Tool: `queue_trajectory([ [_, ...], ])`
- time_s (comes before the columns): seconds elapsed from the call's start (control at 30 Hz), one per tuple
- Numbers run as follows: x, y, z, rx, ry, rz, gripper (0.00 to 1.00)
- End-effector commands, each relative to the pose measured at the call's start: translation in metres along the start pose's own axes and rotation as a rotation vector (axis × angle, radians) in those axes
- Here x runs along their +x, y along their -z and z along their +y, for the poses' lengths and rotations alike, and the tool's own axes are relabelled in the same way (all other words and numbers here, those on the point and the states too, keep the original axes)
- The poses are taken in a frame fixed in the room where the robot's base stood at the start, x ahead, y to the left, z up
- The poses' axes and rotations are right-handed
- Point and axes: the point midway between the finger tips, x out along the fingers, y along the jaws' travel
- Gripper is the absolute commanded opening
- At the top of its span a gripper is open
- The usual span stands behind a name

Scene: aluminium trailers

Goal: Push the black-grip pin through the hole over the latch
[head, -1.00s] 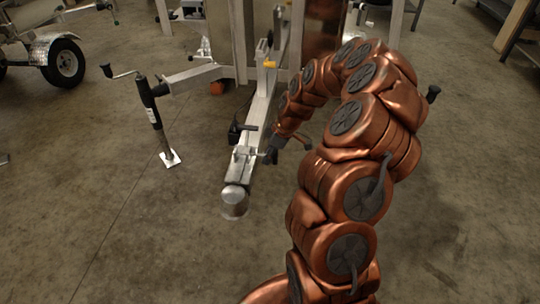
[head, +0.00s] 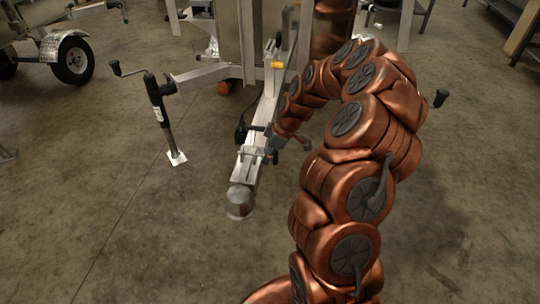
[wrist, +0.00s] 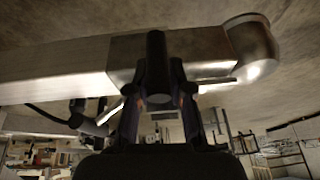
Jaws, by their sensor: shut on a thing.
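The trailer tongue (head: 262,112) is a pale metal beam ending in a rounded coupler (head: 240,202); in the wrist view the coupler (wrist: 250,45) is at the upper right. The latch (head: 252,153) sits on the tongue just behind the coupler. My gripper (head: 272,141) is beside the tongue at the latch. In the wrist view my gripper (wrist: 160,85) is shut on the black grip of the pin (wrist: 156,62), which shows as a dark cylinder against the tongue. The pin's shaft and the hole are hidden, so I cannot tell whether the pin is in it.
A jack with a crank (head: 160,115) stands left of the tongue, on a foot plate. A trailer wheel (head: 73,60) is at the far left. The floor in front of the coupler is clear.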

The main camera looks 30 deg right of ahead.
Motion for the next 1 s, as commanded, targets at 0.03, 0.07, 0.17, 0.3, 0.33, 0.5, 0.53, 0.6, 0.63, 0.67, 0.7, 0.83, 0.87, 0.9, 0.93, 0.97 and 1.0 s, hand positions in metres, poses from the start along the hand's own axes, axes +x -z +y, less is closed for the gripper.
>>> queue_trajectory([
  [0.03, 0.0, 0.001, 0.0, 0.0, 0.0, 0.0, 0.0],
  [0.07, 0.001, 0.002, 0.0, 0.0, 0.0, 0.0, 0.0],
  [0.17, 0.001, 0.004, 0.0, 0.0, 0.0, 0.0, 0.0],
  [0.3, 0.002, 0.006, 0.0, 0.0, 0.0, 0.0, 0.0],
  [0.33, 0.002, 0.007, 0.0, 0.0, 0.0, 0.0, 0.0],
  [0.5, 0.004, 0.01, 0.0, -0.001, 0.0, 0.001, 0.0],
  [0.53, 0.004, 0.011, 0.0, -0.001, 0.0, 0.001, 0.0],
  [0.6, 0.004, 0.012, -0.001, -0.001, 0.0, 0.001, 0.0],
  [0.63, 0.004, 0.013, -0.001, -0.001, 0.0, 0.001, 0.0],
  [0.67, 0.005, 0.013, 0.0, -0.001, 0.0, 0.001, 0.0],
  [0.7, 0.005, 0.014, -0.001, 0.0, 0.0, 0.001, 0.0],
  [0.83, 0.006, 0.016, -0.001, 0.0, -0.001, 0.001, 0.0],
  [0.87, 0.006, 0.017, -0.001, 0.0, 0.0, 0.001, 0.0],
  [0.9, 0.006, 0.018, -0.001, 0.0, -0.001, 0.001, 0.0],
  [0.93, 0.007, 0.018, -0.001, -0.001, -0.001, 0.001, 0.0],
  [0.97, 0.007, 0.019, -0.001, -0.001, -0.001, 0.001, 0.0],
  [1.0, 0.007, 0.019, -0.001, 0.0, -0.001, 0.001, 0.21],
])
